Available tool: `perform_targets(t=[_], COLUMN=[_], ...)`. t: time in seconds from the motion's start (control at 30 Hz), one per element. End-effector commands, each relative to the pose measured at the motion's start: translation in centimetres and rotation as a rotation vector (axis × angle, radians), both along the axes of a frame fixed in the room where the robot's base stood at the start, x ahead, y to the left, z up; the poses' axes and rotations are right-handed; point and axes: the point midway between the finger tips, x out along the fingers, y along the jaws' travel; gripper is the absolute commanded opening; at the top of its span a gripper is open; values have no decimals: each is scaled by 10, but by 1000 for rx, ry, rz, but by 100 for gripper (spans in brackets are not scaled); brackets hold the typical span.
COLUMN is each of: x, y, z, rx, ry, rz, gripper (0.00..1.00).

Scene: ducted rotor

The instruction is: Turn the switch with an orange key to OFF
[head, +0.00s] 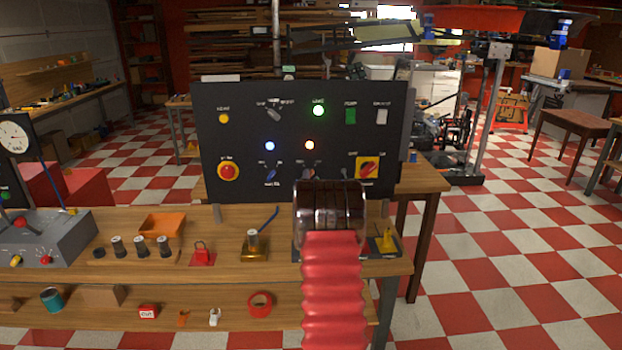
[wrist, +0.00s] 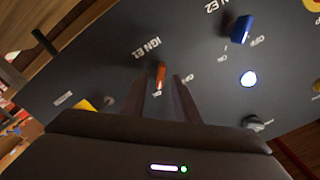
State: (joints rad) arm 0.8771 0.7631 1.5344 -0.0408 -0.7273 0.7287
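My gripper (wrist: 159,82) is open, with one finger on each side of the key and a gap visible on both sides. I cannot tell how deep the key sits between the fingertips.
A lit lamp (wrist: 248,79) and a grey selector (wrist: 254,123) are close by. In the head view a red knob on a yellow plate (head: 367,168) is right of my arm.

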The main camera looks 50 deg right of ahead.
Motion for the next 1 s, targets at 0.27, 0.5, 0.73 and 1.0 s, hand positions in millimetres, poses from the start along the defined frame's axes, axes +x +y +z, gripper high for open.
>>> perform_targets(t=[0.27, 0.5, 0.73, 1.0], x=[10, 10, 10, 10], y=[-11, -11, -11, -11], z=[0, 0, 0, 0], rx=[0, 0, 0, 0], ry=[0, 0, 0, 0], rz=[1, 0, 0, 0], gripper=[28, 28, 14, 0])
